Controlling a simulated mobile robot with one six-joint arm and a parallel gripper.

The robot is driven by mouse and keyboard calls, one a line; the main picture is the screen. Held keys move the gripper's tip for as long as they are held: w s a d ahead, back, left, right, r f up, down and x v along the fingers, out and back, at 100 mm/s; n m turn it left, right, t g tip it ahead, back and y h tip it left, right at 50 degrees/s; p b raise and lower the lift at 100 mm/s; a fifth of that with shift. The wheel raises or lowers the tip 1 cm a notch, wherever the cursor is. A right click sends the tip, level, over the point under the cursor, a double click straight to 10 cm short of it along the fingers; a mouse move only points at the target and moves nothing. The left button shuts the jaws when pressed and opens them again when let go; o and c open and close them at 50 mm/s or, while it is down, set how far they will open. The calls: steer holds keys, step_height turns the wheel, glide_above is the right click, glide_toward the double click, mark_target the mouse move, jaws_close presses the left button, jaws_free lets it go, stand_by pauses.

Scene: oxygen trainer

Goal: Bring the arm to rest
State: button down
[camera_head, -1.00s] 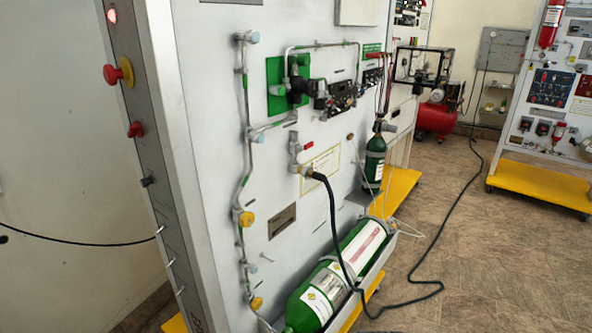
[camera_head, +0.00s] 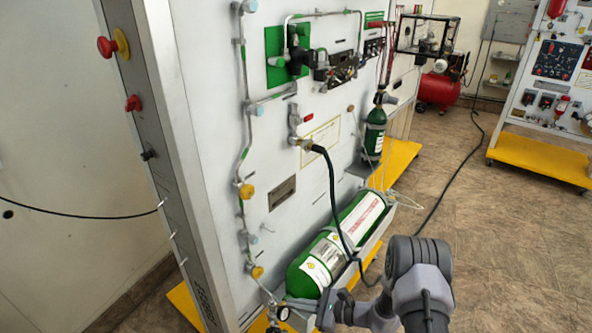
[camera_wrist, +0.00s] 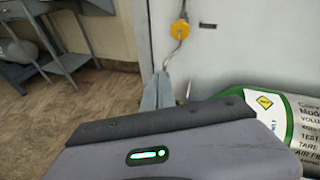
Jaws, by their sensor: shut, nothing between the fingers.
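My arm (camera_head: 415,275) reaches in from the bottom right of the head view, in front of the large green cylinder's lower part. Its wrist end lies by the foot of the trainer panel, and the fingertips are hard to make out there. In the wrist view my gripper (camera_wrist: 158,92) shows as narrow grey fingers beyond the grey wrist housing (camera_wrist: 170,145) with a green light. The fingers are shut and empty. They point toward the panel's lower edge, left of the green cylinder (camera_wrist: 280,110). I cannot tell their exact distance from the panel.
The white trainer panel (camera_head: 215,110) stands close, with yellow knobs (camera_head: 247,191) on its pipe. The large green cylinder (camera_head: 310,275) lies at its foot. A black hose (camera_head: 333,205) hangs in front. Open floor (camera_head: 500,240) lies to the right. A grey table (camera_wrist: 65,45) stands beyond the panel.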

steer(key=s+r+n+g+h, duration=0.2)
steer(key=s+r+n, duration=0.2)
steer(key=r, duration=0.8)
steer(key=s+r+n+g+h, duration=0.1)
steer(key=s+r+n+g, duration=0.3)
steer(key=r, duration=0.8)
steer(key=s+d+r+n+t+h, duration=0.3)
steer(key=s+d+r+h, duration=0.1)
steer(key=s, duration=0.5)
steer(key=s+d+r+n+t+h, duration=0.3)
steer(key=s+d+r+n+h, duration=0.1)
steer(key=s+r, duration=0.5)
steer(key=shift+s+d+r+t+h, duration=0.25)
steer(key=shift+d+h, duration=0.25)
steer(key=shift+d, duration=0.55)
